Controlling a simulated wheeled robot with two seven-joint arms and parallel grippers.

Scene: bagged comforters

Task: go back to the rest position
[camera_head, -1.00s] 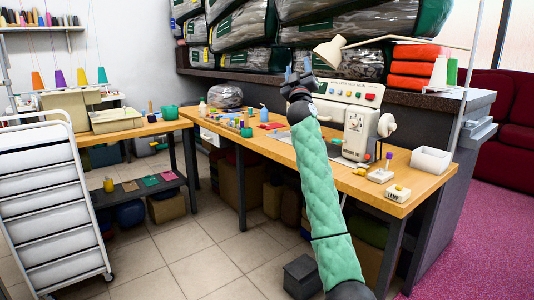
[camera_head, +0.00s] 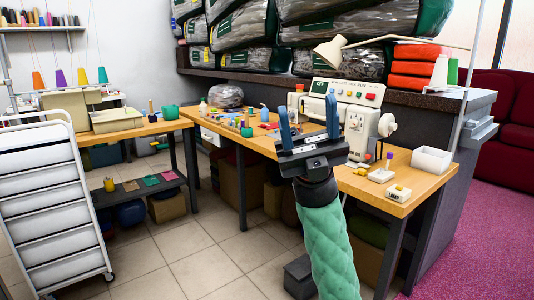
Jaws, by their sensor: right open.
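My right gripper (camera_head: 309,122) is in the head view in front of the wooden work table, at the end of my arm in a green quilted sleeve. Its two blue fingers point up and stand well apart, with nothing between them. Behind it is a white sewing machine (camera_head: 373,97) with coloured buttons, partly hidden by the gripper. Bagged comforters (camera_head: 245,60) lie stacked on the shelf at the back. My left gripper is not in view.
A white drawer cart (camera_head: 47,200) stands at the left. A dark box (camera_head: 298,276) is on the floor.

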